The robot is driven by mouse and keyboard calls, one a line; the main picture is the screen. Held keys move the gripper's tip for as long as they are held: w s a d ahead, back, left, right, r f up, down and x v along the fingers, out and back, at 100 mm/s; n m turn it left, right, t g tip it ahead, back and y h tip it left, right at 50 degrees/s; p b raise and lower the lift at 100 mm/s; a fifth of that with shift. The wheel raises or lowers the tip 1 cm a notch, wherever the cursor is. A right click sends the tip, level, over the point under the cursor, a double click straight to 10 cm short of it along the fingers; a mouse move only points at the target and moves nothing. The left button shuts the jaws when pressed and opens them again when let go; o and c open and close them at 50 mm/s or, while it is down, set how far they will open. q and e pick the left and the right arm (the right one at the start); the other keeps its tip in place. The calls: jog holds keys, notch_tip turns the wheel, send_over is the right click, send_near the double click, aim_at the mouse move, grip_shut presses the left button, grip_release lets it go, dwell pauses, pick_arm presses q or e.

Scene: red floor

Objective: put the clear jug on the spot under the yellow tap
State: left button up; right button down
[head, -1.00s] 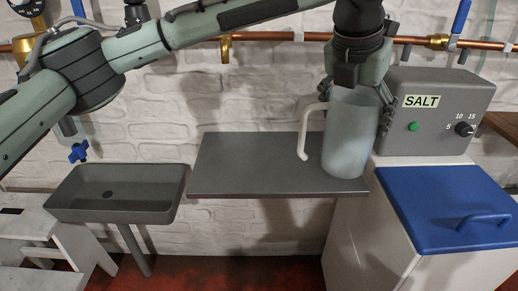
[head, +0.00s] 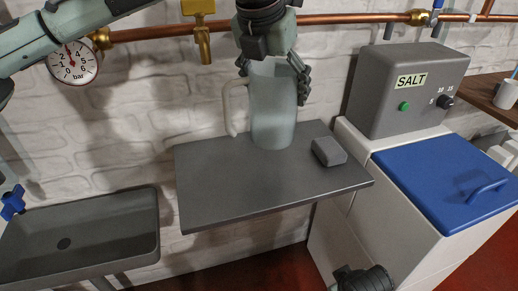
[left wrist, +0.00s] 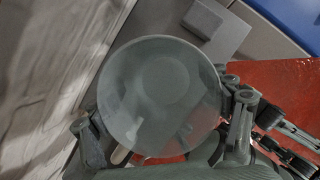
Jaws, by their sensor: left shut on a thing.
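The clear jug (head: 272,112) is upright, with its pale handle (head: 232,108) to the left. My left gripper (head: 272,78) is shut on its upper part, one finger on each side. In the left wrist view I look down into the jug's round mouth (left wrist: 160,90). The jug is at the back of the grey shelf (head: 250,185); I cannot tell whether its base touches. The yellow tap (head: 203,42) is on the wall pipe, up and left of the jug. No marked spot is discernible. A dark part of my right arm shows at the bottom edge; its fingers are unclear.
A grey block (head: 328,151) lies on the shelf just right of the jug. A grey box marked SALT (head: 408,90) and a blue lid (head: 445,180) are further right. A grey sink (head: 85,235) is at the left. The shelf's left part is clear.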

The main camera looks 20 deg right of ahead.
aim_at(274, 130)
pick_arm(q)
notch_tip(274, 130, down, 6)
jog(key=shift+r, duration=0.25)
notch_tip(274, 130, down, 4)
jog(key=shift+r+b, duration=0.1)
jog(key=shift+b, duration=0.25)
pick_arm(e)
jog(key=shift+v, duration=1.15)
jog(key=shift+d, duration=0.2)
pick_arm(q)
jog(key=o, duration=1.2)
pick_arm(e)
jog(key=shift+f, duration=0.3)
jog(key=shift+w, duration=0.1)
